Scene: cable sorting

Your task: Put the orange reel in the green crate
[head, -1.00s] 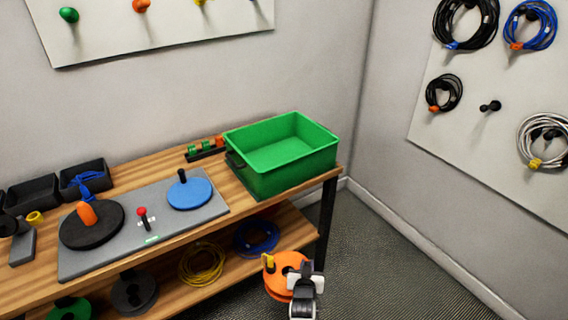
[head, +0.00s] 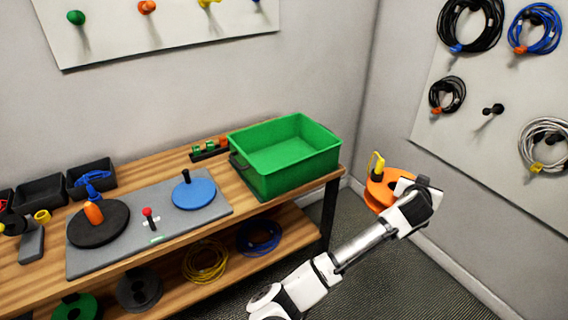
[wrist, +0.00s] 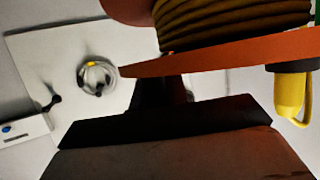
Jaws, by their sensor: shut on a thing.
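The orange reel (head: 378,192) is held in my gripper (head: 402,190), to the right of the bench and in the air over the floor. It has a yellow handle piece on it. In the wrist view the reel's orange flange (wrist: 225,57) and its wound brown cable (wrist: 225,22) fill the top, close against my gripper (wrist: 165,112). The fingertips are mostly hidden. The green crate (head: 328,160) stands on the right end of the wooden bench, left of the reel. Its visible inside looks empty.
The bench holds a grey board (head: 215,210) with a black disc and a blue disc (head: 194,194), plus black bins (head: 40,192) at left. Coiled cables (head: 205,262) lie on the lower shelf. A wall panel (head: 435,120) with hung cables is at right.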

